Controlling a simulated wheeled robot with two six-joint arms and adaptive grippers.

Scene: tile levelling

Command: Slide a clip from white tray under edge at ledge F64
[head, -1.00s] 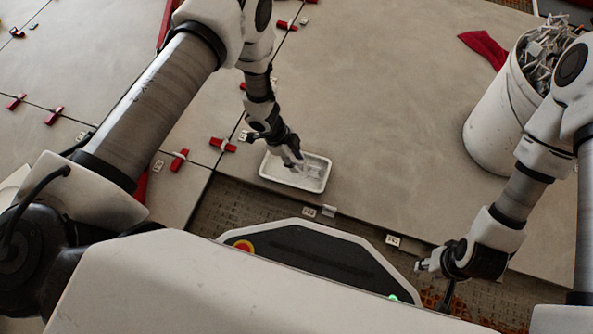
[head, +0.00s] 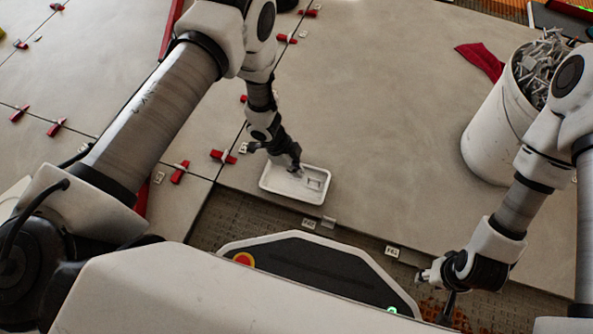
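The white tray (head: 268,187) lies on the large tile near its front edge, with small pale clips (head: 313,183) inside. My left gripper (head: 294,168) points down over the tray's left part. Its fingers are too small and dark to show whether they are open or hold a clip. Small white labels stand along the tile's front edge, one left (head: 309,225) and one right (head: 392,252); their print is too small to read surely. A small grey piece (head: 329,222) sits at the edge beside the left label. My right gripper (head: 424,278) hangs low right, away from the tray.
A white bucket (head: 490,135) full of pale clips stands at the right, with a red cloth (head: 480,60) beside it. Red wedges (head: 180,172) sit along the tile joints at the left. The large tile's middle is clear. Ribbed mortar (head: 240,220) lies before its edge.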

